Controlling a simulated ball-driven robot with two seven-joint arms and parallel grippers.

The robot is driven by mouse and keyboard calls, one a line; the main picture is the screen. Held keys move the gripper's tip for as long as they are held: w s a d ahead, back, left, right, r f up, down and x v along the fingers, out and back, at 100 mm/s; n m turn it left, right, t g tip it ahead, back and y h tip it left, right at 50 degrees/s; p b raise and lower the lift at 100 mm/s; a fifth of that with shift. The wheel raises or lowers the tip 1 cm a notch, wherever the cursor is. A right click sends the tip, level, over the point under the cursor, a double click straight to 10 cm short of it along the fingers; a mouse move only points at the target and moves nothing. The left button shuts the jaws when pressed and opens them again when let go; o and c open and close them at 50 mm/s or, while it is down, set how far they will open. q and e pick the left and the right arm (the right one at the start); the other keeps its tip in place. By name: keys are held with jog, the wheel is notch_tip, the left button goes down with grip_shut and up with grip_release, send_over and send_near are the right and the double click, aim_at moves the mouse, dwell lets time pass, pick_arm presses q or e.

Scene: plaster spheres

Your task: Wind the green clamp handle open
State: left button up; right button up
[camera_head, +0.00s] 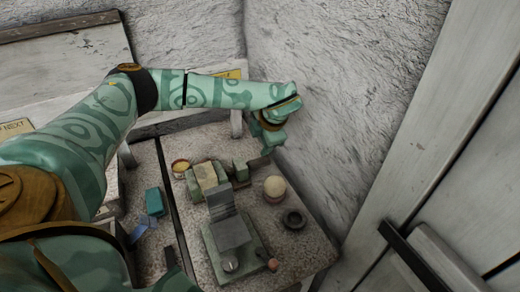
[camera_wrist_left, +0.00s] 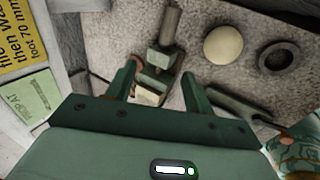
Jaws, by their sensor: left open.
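My left gripper (camera_head: 268,140) is at the back of the speckled worktop, close to the plaster wall. In the left wrist view its two fingers (camera_wrist_left: 158,88) stand apart, with nothing held between them. A green clamp-like block assembly (camera_head: 221,172) lies to its lower left in the head view. A short dark bar (camera_head: 259,162), perhaps the handle, extends from its right end, just below the gripper. In the wrist view a grey-green cylinder and block (camera_wrist_left: 161,57) lie beyond the fingers. I cannot tell whether the fingers touch anything. My right gripper is not in view.
A pale ball (camera_head: 274,187) and a dark ring (camera_head: 293,219) lie right of the clamp. A grey metal device (camera_head: 228,232) stands nearer. A yellow-topped pot (camera_head: 180,166) and teal block (camera_head: 154,202) are on the left. The rough wall closes the right side.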

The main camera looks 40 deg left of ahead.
pick_arm(q)
jog(key=g+h+b, duration=0.2)
jog(key=b, duration=0.3)
send_over(251, 162)
jog(key=f, duration=0.1)
jog(key=w+a+r+h+b, duration=0.2)
jog(key=h+b, duration=0.2)
jog(key=b, duration=0.1)
jog(key=shift+g, duration=0.4)
jog(key=f+b, duration=0.2)
jog(key=f, duration=0.3)
jog(key=s+d+f+b, duration=0.1)
jog(key=f+b, duration=0.1)
jog(key=f, duration=0.3)
jog(key=d+f+b, duration=0.1)
jog(key=f+b, duration=0.1)
jog(key=f, duration=0.3)
jog(key=shift+s+f, duration=0.35)
jog(key=shift+f, duration=0.05)
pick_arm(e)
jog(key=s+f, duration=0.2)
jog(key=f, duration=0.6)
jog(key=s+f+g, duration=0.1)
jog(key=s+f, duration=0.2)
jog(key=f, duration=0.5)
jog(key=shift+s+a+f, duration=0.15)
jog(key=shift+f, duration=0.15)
pick_arm(q)
jog(key=c, duration=1)
